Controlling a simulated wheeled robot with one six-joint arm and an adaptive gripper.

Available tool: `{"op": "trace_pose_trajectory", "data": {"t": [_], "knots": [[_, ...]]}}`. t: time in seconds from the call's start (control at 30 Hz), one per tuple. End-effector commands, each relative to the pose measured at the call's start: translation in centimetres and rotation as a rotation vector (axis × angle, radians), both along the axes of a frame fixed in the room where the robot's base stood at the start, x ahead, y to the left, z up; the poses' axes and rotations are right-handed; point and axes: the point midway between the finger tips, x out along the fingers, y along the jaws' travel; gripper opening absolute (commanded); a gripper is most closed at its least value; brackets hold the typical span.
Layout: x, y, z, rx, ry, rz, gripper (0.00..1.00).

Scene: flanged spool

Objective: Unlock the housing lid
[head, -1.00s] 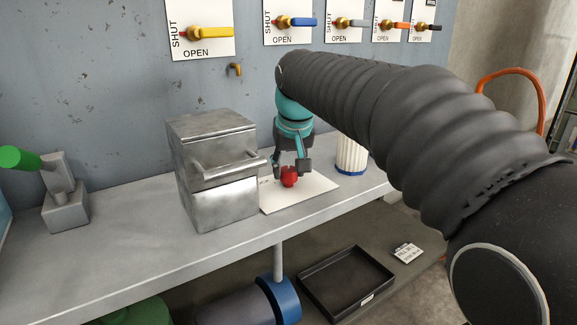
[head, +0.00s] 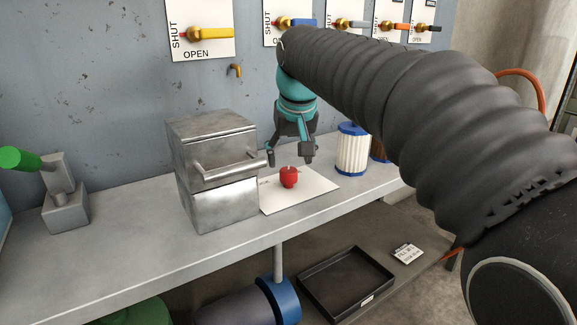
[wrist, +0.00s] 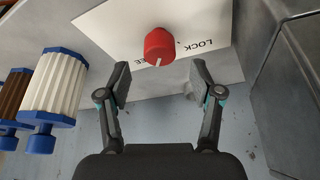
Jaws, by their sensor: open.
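The red knob (head: 288,178) stands on a white plate (head: 318,186) on the bench, right of the metal housing (head: 220,204). The housing's lid (head: 212,140) is down, with a bar handle (head: 228,166) across its front. In the wrist view the knob (wrist: 158,43) has a white line pointing toward the picture's bottom, between the word LOCK on the right and letters ending in EE on the left, partly hidden by a finger. My gripper (head: 290,157) is open and empty just above the knob, not touching it; its fingers also show in the wrist view (wrist: 162,82).
White and brown filters with blue caps (head: 352,150) stand right of the plate. A green-handled lever (head: 62,192) is at the left. Valve panels (head: 200,32) and a small hook (head: 235,70) are on the wall behind. A black tray (head: 345,283) lies on the lower shelf.

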Motion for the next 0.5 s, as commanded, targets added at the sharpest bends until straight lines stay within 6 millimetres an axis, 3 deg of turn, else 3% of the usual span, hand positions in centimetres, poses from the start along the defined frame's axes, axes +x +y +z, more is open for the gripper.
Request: {"op": "trace_pose_trajectory", "data": {"t": [0.2,0.5], "knots": [[-1.6,-0.3,4.1,0.0,-0.002,0.0,0.65],[-2.9,-0.6,7.1,0.0,0.0,0.0,0.65]]}}
